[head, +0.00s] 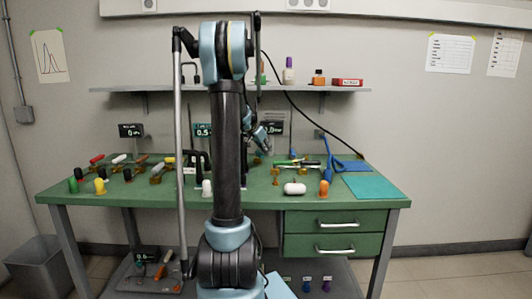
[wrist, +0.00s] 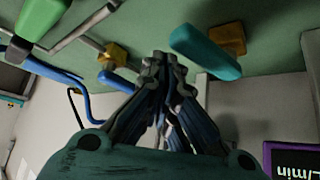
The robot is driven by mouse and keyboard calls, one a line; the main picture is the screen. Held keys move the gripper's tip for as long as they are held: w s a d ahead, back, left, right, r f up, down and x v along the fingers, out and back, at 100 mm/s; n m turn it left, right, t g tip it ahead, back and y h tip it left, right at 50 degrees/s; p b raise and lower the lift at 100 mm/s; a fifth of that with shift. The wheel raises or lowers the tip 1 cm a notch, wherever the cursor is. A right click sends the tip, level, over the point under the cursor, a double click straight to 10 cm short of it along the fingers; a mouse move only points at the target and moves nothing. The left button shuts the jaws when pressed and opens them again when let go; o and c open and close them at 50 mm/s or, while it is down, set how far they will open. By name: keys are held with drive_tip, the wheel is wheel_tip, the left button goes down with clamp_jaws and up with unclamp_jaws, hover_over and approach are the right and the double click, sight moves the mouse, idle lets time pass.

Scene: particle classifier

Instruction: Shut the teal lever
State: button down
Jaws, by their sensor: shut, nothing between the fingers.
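The teal lever (wrist: 205,52) shows in the wrist view at the upper middle, lying slantwise beside a brass valve body (wrist: 229,38). My gripper (wrist: 163,62) is shut and empty. Its fingertips are just left of the lever's near end in that view; I cannot tell whether they touch it. In the head view my gripper (head: 268,151) is low over the back of the green bench, partly behind my arm. I cannot make out the teal lever there.
A green-handled lever (wrist: 42,18), another brass fitting (wrist: 112,55) and a blue hose (wrist: 62,74) lie left in the wrist view. A purple display (wrist: 288,160) is at lower right. The bench (head: 130,190) also holds several coloured knobs and a white handle (head: 294,189).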

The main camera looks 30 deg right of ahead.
drive_tip(key=shift+d, duration=0.45)
drive_tip(key=d, duration=0.2)
drive_tip(key=shift+s+d, duration=0.3)
drive_tip(key=shift+d, duration=0.05)
drive_tip(key=w+a+r, duration=0.1)
drive_tip(key=a+r, duration=0.5)
drive_tip(key=r, duration=0.1)
drive_tip(key=shift+r, duration=0.35)
